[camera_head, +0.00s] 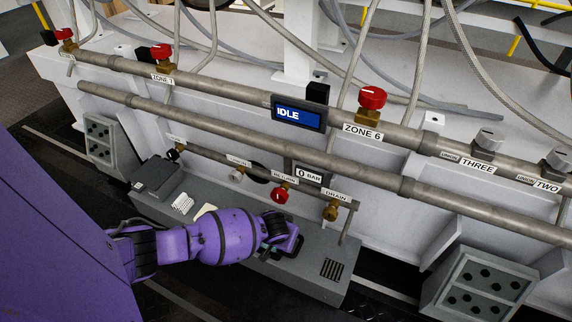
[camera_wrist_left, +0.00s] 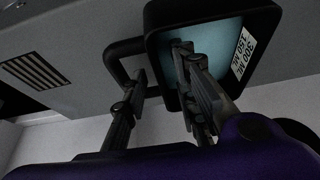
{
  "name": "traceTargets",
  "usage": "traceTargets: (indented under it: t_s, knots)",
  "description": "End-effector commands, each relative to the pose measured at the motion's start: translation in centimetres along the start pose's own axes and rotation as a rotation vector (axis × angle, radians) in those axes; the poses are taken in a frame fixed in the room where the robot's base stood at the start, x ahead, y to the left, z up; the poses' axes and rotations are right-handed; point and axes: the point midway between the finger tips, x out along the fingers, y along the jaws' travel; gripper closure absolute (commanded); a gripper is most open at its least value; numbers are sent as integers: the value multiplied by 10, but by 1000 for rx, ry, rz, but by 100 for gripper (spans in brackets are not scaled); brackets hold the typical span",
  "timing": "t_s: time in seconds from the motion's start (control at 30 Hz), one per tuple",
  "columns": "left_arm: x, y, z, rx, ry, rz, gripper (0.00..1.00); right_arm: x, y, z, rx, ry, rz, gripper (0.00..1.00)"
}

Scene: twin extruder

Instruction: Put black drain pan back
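The black drain pan (camera_head: 292,242) sits on the grey bench top below the drain valve (camera_head: 331,211) in the head view. In the left wrist view the pan (camera_wrist_left: 150,32) shows a black rim, a teal inside, a white volume label (camera_wrist_left: 243,52) and a black loop handle (camera_wrist_left: 113,62). My left gripper (camera_head: 272,243) is at the pan's left side. In the left wrist view its fingers (camera_wrist_left: 160,65) are apart, one by the handle and one overlapping the pan's inside. I cannot tell whether they touch the pan. My right gripper is not in view.
The drain pipe (camera_head: 345,228) hangs close to the pan's right. A red return valve (camera_head: 279,194) and a pressure display (camera_head: 309,175) are just above. A vent grille (camera_head: 332,269) is on the bench's right end. A dark box (camera_head: 157,177) stands at its left end.

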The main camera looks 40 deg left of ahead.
Motion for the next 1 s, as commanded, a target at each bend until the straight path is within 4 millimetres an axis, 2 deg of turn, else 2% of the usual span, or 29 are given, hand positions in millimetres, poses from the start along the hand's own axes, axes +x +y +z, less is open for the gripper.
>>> traceTargets:
  t_s: [0.17,0.5,0.7,1.0]
  knots:
    - [-15,0,-1,0,2,2,73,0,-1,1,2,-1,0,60]
    - [-80,0,-1,1,3,2,73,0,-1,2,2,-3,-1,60]
    - [-109,0,-1,0,2,2,73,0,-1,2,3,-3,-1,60]
    - [-120,0,-1,0,2,0,73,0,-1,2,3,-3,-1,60]
